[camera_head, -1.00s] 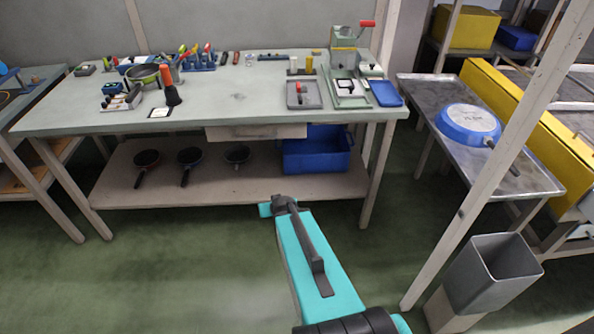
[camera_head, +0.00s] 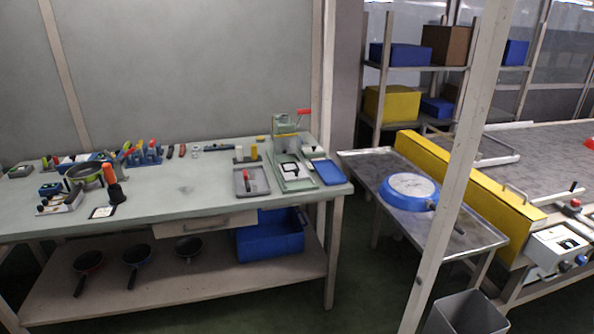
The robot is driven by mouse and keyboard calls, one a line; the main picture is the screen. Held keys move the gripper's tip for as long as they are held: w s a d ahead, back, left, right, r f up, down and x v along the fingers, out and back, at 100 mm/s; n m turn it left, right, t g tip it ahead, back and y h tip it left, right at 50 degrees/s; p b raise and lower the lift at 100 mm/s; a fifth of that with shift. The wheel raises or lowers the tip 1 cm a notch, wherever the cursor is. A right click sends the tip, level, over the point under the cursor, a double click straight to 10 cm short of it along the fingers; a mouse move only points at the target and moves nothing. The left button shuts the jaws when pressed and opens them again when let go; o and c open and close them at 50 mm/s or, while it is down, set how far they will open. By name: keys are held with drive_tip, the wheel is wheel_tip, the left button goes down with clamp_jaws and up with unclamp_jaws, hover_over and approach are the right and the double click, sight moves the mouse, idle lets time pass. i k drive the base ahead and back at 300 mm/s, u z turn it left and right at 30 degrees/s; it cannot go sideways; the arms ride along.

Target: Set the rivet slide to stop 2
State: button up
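I cannot tell for sure which fixture is the rivet slide, and its stop marks are too small to read. A grey tray (camera_head: 241,187) with a red-handled part (camera_head: 251,177) lies on the right half of the workbench (camera_head: 180,205). Right of it is a pale green fixture (camera_head: 301,184) with a white card (camera_head: 290,170). Behind it stands a green press (camera_head: 284,125) with a red lever (camera_head: 304,112). At the left of the bench is a small grey-and-white fixture (camera_head: 60,200). My gripper is not in view.
A blue tray (camera_head: 328,172) lies at the bench's right end. Pans (camera_head: 137,256) and a blue crate (camera_head: 270,239) sit on the lower shelf. A pale post (camera_head: 452,190) stands in front of a metal table with a blue pan (camera_head: 410,192). A grey bin (camera_head: 466,313) is at lower right.

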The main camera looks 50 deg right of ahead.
sight(293, 169)
drive_tip(key=u, duration=0.05)
drive_tip(key=k, duration=1.35)
drive_tip(key=z, duration=0.5)
drive_tip(key=i, duration=1.75)
drive_tip(key=u, duration=0.45)
